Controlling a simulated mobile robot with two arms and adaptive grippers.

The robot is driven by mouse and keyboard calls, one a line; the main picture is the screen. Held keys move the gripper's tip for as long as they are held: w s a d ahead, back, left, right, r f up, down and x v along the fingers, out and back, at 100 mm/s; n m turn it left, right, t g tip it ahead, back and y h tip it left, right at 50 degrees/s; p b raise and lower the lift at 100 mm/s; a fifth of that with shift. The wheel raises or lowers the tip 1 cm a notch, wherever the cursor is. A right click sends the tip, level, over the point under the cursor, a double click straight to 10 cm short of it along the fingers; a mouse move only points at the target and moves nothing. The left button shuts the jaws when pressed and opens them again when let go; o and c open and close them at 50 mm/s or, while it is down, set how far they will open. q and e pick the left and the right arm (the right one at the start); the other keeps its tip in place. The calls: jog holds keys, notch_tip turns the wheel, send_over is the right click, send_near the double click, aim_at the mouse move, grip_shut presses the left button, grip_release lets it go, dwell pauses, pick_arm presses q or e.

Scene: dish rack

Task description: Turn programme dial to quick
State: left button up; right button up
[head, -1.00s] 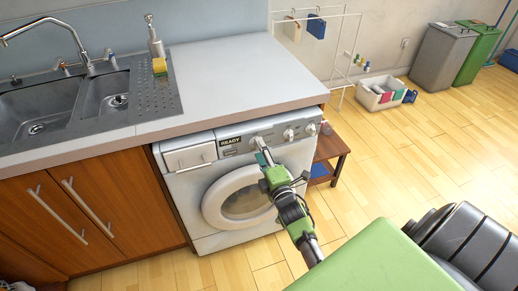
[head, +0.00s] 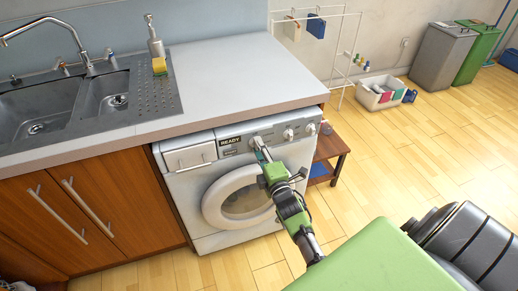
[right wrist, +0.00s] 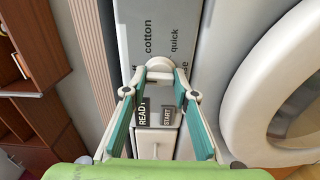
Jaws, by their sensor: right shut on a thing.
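The programme dial (right wrist: 159,64) is a round off-white knob on the washing machine's grey panel. It also shows in the head view (head: 257,141), as the leftmost of the knobs. My right gripper (right wrist: 159,75), with teal-lined fingers, is shut on the dial; it also shows in the head view (head: 261,149). The words "cotton" and "quick" are printed beside the dial, and a third word is partly hidden. The dial's pointer cannot be made out. A "READY" display (right wrist: 142,111) and a START button (right wrist: 168,114) lie between the fingers. My left gripper is not in view.
The washing machine (head: 183,160) stands under the worktop (head: 235,75), with its round door (head: 212,208) shut, close below my right arm. A small wooden table (head: 335,147) stands to its right. The floor further right is clear up to the white basket (head: 368,100).

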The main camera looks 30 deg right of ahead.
jog(key=shift+m, duration=0.3)
jog(key=m+p, duration=0.2)
jog(key=m, duration=2)
jog(key=shift+f+m+p, duration=0.1)
jog(key=shift+m+p, duration=0.2)
jog(key=shift+p, duration=0.05)
jog(key=shift+m, duration=0.3)
jog(key=o, duration=1.1)
jog(key=shift+s, duration=0.1)
